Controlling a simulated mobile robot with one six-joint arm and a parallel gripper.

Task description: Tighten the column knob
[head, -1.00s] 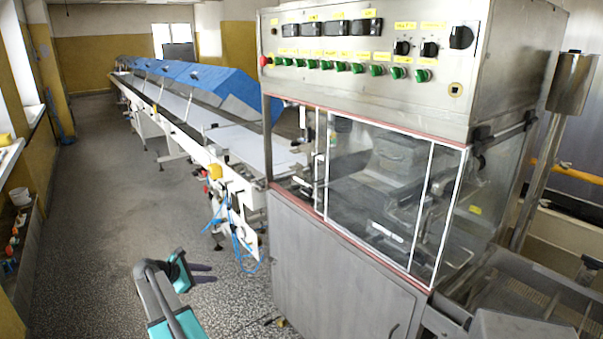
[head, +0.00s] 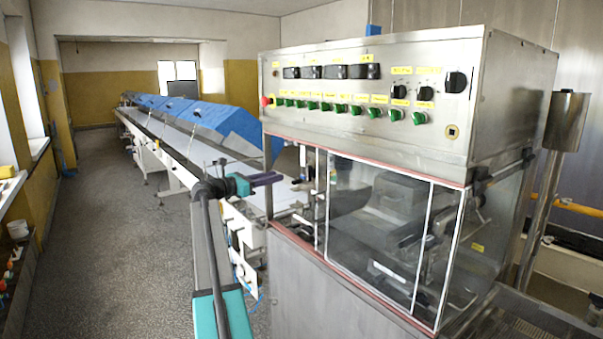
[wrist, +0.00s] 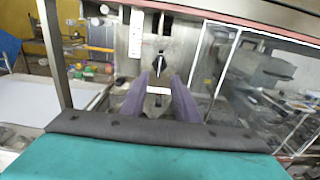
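In the wrist view a small dark knob (wrist: 160,65) stands on the upright metal column area inside the machine's open end, just beyond my fingertips. My gripper (wrist: 161,77) has its two purple fingers apart with a clear gap, and the knob shows in line with that gap. The fingers do not appear to touch it. In the head view my gripper (head: 280,178) points right at the left end of the machine, close to the column fittings (head: 318,190). I cannot clearly make out the knob there.
The steel enrober cabinet (head: 370,85) with switches stands above the gripper's right side. Clear window panels (head: 385,215) lie to the right. A long conveyor with blue covers (head: 215,118) runs away at the left. The floor (head: 115,230) on the left is clear.

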